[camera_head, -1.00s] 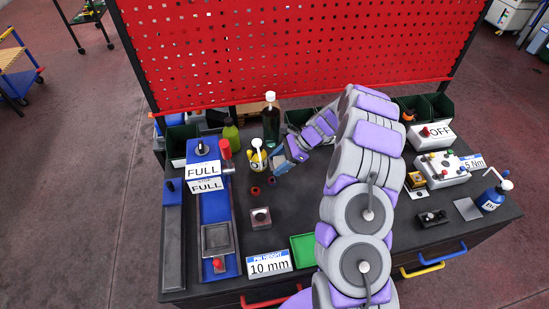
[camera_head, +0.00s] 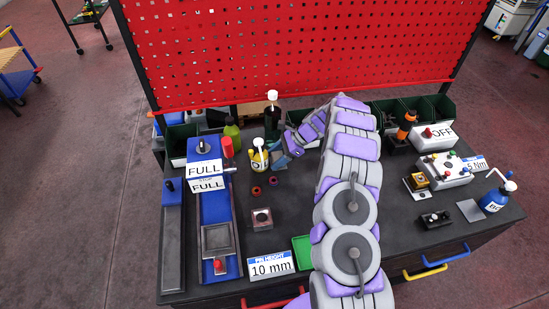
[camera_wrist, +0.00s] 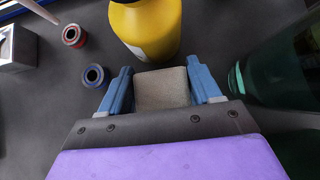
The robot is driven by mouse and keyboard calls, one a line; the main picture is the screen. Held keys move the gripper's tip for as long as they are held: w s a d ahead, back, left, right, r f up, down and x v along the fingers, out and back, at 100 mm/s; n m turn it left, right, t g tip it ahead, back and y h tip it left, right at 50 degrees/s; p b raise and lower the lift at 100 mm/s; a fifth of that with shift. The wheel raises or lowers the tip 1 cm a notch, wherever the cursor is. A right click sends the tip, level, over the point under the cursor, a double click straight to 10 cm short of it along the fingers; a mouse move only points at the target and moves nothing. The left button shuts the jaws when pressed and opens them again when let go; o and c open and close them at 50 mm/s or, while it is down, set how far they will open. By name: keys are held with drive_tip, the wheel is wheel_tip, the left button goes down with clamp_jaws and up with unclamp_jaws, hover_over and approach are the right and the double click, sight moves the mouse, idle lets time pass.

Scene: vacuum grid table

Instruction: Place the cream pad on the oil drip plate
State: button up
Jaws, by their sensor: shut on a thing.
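My gripper (camera_wrist: 165,83) has two blue fingers, closed on the sides of a beige-grey block, which looks like the cream pad (camera_wrist: 162,90). In the wrist view a yellow bottle (camera_wrist: 147,25) stands just beyond the pad; I cannot tell if they touch. In the head view my gripper (camera_head: 287,146) is at the back middle of the table, right of the yellow bottle (camera_head: 258,160), and the pad cannot be made out. A flat grey plate (camera_head: 469,211) lies beside a blue bottle (camera_head: 496,197) at the right; I cannot tell whether it is the oil drip plate.
A dark green bottle (camera_head: 272,118) stands close to my gripper. Red and blue rings (camera_head: 272,180) lie in front of the yellow bottle. A blue fixture (camera_head: 217,214) fills the left; a control box (camera_head: 446,168) stands right. The black tabletop (camera_head: 400,235) has free room at front right.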

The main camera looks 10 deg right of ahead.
drive_tip(key=shift+d, duration=0.85)
drive_tip(key=o, duration=0.8)
drive_tip(key=shift+a+f, duration=0.1)
drive_tip(key=shift+a, duration=0.2)
drive_tip(key=shift+c, duration=0.2)
drive_tip(key=o, duration=0.4)
drive_tip(key=shift+a, duration=0.75)
drive_tip(key=shift+c, duration=0.2)
drive_tip(key=shift+d, duration=0.55)
drive_tip(key=p+v, duration=0.2)
drive_tip(key=v, duration=1)
drive_tip(key=s+a+r+n+g+h, duration=0.1)
drive_tip(key=s+a+r+n, duration=0.4)
drive_tip(key=s+a+r, duration=0.3)
drive_tip(key=s+a+r+n+g+h, duration=0.15)
drive_tip(key=s+a+r+n, duration=0.3)
drive_tip(key=s+r, duration=0.55)
drive_tip(key=s+d+n+h, duration=0.2)
drive_tip(key=s+n+h, duration=0.1)
drive_tip(key=s, duration=1.2)
drive_tip(key=s+d+n+h, duration=0.1)
drive_tip(key=s+n+h, duration=0.2)
drive_tip(key=s, duration=1.2)
drive_tip(key=shift+d+r+n+t, duration=0.35)
drive_tip(key=shift+r+n, duration=0.1)
drive_tip(key=shift+n, duration=0.8)
